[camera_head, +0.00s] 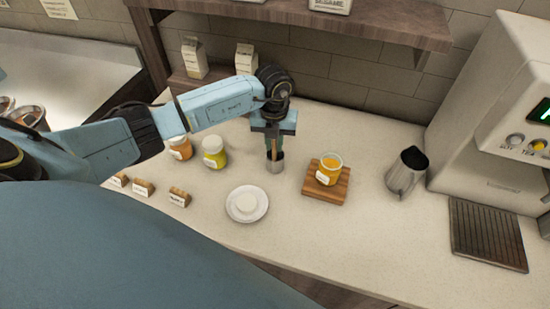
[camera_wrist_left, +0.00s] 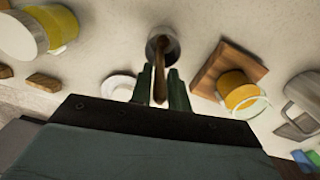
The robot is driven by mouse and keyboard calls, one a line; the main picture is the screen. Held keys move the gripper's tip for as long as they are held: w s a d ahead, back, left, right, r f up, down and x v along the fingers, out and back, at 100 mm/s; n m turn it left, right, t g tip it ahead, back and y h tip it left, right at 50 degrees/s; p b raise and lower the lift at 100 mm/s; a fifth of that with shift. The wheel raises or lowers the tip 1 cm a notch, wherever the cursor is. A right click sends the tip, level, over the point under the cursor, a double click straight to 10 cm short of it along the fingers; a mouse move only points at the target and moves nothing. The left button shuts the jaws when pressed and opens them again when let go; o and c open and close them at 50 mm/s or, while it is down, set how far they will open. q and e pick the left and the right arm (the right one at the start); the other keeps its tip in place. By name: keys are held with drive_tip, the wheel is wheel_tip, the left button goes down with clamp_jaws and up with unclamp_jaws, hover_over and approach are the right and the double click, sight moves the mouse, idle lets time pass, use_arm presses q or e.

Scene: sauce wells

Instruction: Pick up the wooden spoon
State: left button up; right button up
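The wooden spoon (camera_wrist_left: 160,68) stands in a small metal cup (camera_head: 275,162), handle up. The cup also shows in the left wrist view (camera_wrist_left: 151,47). My left gripper (camera_head: 274,143) is above the cup, pointing down. In the left wrist view its two dark green fingers (camera_wrist_left: 160,88) lie close along both sides of the handle, and it looks shut on it. The spoon's lower end is hidden inside the cup. My right gripper is not in view.
A yellow jar (camera_head: 329,172) on a wooden board (camera_head: 340,188) stands right of the cup. A white plate (camera_head: 234,213) is in front. Two lidded jars (camera_head: 214,152) are at left. A metal pitcher (camera_head: 405,172) and a coffee machine (camera_head: 490,110) are at right. A shelf (camera_head: 380,20) hangs behind.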

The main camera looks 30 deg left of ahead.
use_arm(q)
clamp_jaws()
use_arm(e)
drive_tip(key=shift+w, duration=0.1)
